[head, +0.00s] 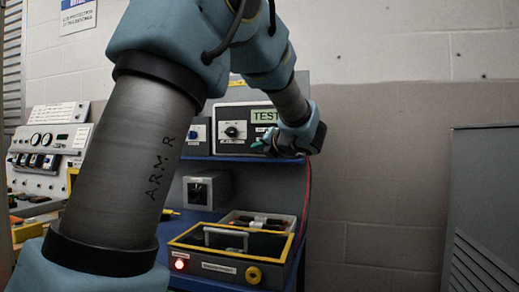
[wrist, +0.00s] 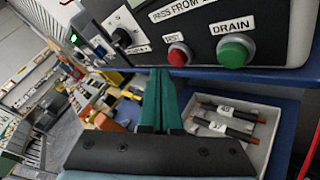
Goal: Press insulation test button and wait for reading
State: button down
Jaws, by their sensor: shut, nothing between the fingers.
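The insulation tester is a grey-fronted box (head: 232,118) on the upper shelf in the head view. Its green display (head: 264,117) reads "TEST", with its right part hidden behind my arm. In the wrist view, the tester's panel (wrist: 205,20) carries a red button (wrist: 178,55) with a small label that seems to read "TEST". A green button (wrist: 236,51) labelled "DRAIN" is to its right. My gripper (wrist: 160,74) is shut and empty, with its green fingertips just below and left of the red button. I cannot tell whether they touch it. In the head view, my gripper (head: 264,143) is at the tester's lower front.
A grey tray (wrist: 257,140) with dark, orange-ended leads lies below the panel. A yellow-edged case (head: 222,262) with a lit red lamp stands on the blue bench. A switch panel (head: 48,148) is at left, a grey cabinet (head: 485,210) at right. Red cables hang right of the shelf.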

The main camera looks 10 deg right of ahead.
jog(key=shift+s, duration=0.1)
jog(key=s+a, duration=0.2)
jog(key=s, duration=0.1)
jog(key=s+a, duration=0.1)
jog(key=s, duration=0.1)
jog(key=shift+b, duration=0.35)
dwell(0.6)
jog(key=s+a+f+n+g+p, duration=0.1)
jog(key=s+a+f+n+g, duration=0.1)
jog(key=a+f+n, duration=0.3)
jog(key=s+a+f+n+g+p, duration=0.2)
jog(key=s+a+f+n+g, duration=0.1)
jog(key=a+f+n, duration=0.3)
jog(key=s+a+f+n+g+p, duration=0.2)
jog(key=s+a+f+n+g, duration=0.1)
jog(key=a+f+n+g, duration=0.2)
jog(key=shift+a+f+n, duration=0.15)
jog(key=shift+f+n, duration=0.1)
jog(key=shift+n, duration=0.25)
jog(key=s+a+f+n+g+h+p, duration=0.2)
jog(key=s+n, duration=0.3)
jog(key=n, duration=0.6)
jog(key=s+a+f+n+g+h+p, duration=0.2)
jog(key=s+n, duration=0.4)
jog(key=n, duration=0.5)
jog(key=shift+f+h+p, duration=0.5)
jog(key=shift+f, duration=0.45)
